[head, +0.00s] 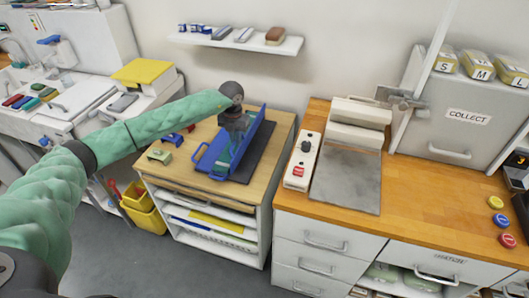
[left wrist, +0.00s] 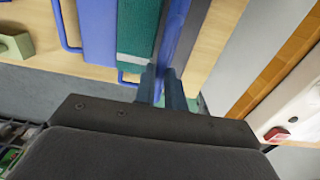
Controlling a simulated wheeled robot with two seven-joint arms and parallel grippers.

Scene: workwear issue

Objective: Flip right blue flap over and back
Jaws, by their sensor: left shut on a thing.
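A blue folding board (head: 207,161) lies on the small wooden-topped cabinet, with green cloth (left wrist: 138,32) on its middle. Its right blue flap (head: 256,134) stands raised on edge, and in the left wrist view the flap (left wrist: 172,45) shows as a narrow blue strip beside the cloth. My left gripper (left wrist: 164,88) is shut on the flap's edge, its fingers on either side. In the head view the left gripper (head: 235,134) points down over the board and hides part of the cloth and flap. My right gripper is not in view.
A dark mat (head: 263,152) lies right of the raised flap. A small green block (head: 159,156) and a blue item (head: 172,139) lie left of the board. A white control box (head: 301,162) and grey plate (head: 346,183) occupy the counter to the right.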

